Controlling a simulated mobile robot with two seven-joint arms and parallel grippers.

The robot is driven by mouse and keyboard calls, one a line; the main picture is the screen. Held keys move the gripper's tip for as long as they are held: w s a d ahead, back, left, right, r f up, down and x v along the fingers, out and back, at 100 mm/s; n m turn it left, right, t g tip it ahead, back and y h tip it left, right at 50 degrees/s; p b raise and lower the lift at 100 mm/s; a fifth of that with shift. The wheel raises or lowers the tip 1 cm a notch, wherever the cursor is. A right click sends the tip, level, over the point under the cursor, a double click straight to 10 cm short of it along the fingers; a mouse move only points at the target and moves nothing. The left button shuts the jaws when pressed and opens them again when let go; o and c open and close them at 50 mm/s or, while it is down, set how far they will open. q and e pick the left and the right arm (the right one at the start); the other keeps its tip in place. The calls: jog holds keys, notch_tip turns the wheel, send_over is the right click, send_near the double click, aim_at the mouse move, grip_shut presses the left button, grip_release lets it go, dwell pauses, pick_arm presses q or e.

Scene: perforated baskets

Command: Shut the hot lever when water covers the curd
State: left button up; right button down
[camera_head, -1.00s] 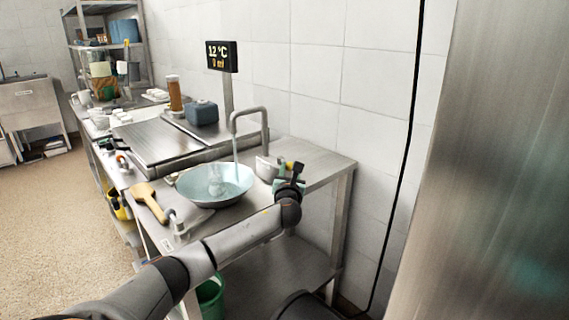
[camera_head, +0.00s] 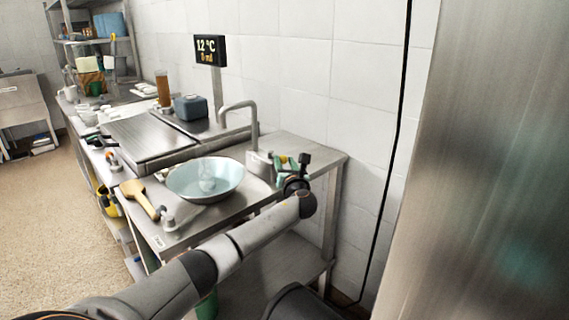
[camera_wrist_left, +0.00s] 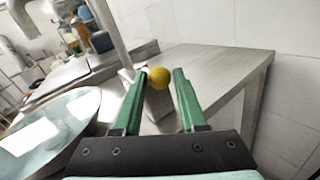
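A wide bowl (camera_head: 232,190) with pale bluish water stands on the steel table, with a whitish, glassy lump, perhaps the curd (camera_head: 207,177), in its middle. The grey tap (camera_head: 254,128) arches behind it, and no stream shows under its spout. A yellow ball knob (camera_wrist_left: 159,77), apparently the lever's, sits on the grey tap block (camera_wrist_left: 157,105). My left gripper (camera_head: 289,162) is at the block, right of the bowl. Its green fingers (camera_wrist_left: 161,74) are apart, on either side of the knob; contact cannot be told. My right gripper is out of view.
A wooden paddle (camera_head: 140,198) lies left of the bowl. A ridged steel drainboard (camera_head: 150,138) lies behind. The table's right end is bare; a tiled wall stands beyond.

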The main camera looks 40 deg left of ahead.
pick_arm(q)
jog(key=o, duration=0.4)
jog(key=shift+c, duration=0.2)
jog(key=shift+s+d, duration=0.4)
jog(key=shift+d, duration=0.15)
jog(key=p+v, duration=0.2)
jog(key=v, duration=0.9)
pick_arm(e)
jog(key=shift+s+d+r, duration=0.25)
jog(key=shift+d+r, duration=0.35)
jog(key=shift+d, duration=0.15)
pick_arm(q)
jog(key=shift+d, duration=0.1)
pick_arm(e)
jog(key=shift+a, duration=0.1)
